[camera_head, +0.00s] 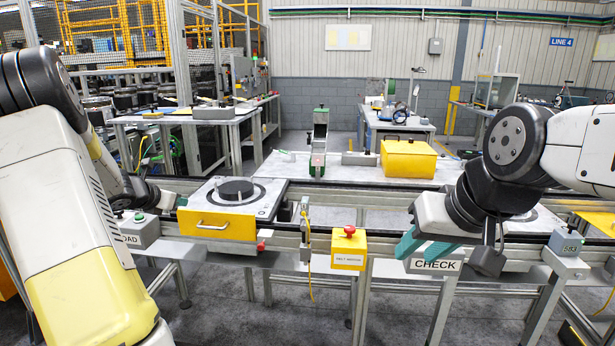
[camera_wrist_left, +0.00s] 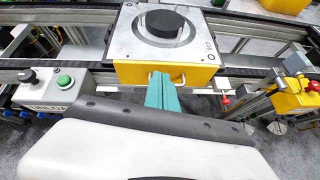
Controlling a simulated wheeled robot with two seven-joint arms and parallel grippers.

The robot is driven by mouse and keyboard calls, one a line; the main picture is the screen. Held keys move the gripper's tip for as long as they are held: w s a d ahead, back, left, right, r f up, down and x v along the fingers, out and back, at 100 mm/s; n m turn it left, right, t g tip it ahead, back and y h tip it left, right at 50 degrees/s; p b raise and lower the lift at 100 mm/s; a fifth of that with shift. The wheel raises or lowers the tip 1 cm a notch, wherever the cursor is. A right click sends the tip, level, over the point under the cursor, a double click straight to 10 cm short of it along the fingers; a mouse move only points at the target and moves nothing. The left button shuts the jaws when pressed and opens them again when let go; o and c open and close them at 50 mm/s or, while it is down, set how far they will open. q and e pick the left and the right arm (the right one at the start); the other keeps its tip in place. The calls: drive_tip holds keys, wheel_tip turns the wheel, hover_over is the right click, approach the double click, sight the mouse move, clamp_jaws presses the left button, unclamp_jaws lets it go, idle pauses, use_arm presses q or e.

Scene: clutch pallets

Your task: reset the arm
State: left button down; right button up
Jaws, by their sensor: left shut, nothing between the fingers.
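My left arm (camera_head: 70,200) comes in from the left in the head view; its fingers are mostly hidden there. In the left wrist view my left gripper (camera_wrist_left: 163,92) has its teal fingers together and empty, in front of the yellow face of a pallet. This clutch pallet (camera_head: 225,223) has a grey top, a yellow front with a handle, and a dark round disc (camera_head: 236,188) on top. It sits on the conveyor. My right gripper (camera_head: 424,248) hangs at the right near the CHECK sign, with its teal fingers apart and nothing seen between them.
The conveyor rail (camera_head: 330,225) runs across the front. A yellow case (camera_head: 408,160) and a green-and-grey device (camera_head: 319,145) stand on the table behind.

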use_arm(q)
drive_tip(key=s+d+r+m+g+h, duration=0.1)
drive_tip(key=s+d+r+m, duration=0.4)
drive_tip(key=d, duration=0.4)
drive_tip(key=s+d+r+m+g+h, duration=0.1)
drive_tip(key=s+d+r+m, duration=0.2)
drive_tip(key=d+m, duration=0.5)
drive_tip(key=s+d+r+m+g+h, duration=0.2)
drive_tip(key=s+d+r+m, duration=0.25)
drive_tip(key=d, duration=0.45)
drive_tip(key=s+d+f+m+y, duration=0.1)
drive_tip(key=s+d+m, duration=0.1)
drive_tip(key=s+m, duration=0.6)
drive_tip(key=s+d+f+m+g+y, duration=0.1)
drive_tip(key=s+d+m+y, duration=0.1)
drive_tip(key=s+m, duration=0.6)
drive_tip(key=s, duration=0.4)
drive_tip(key=shift+s+d, duration=0.25)
drive_tip(key=shift+s, duration=0.15)
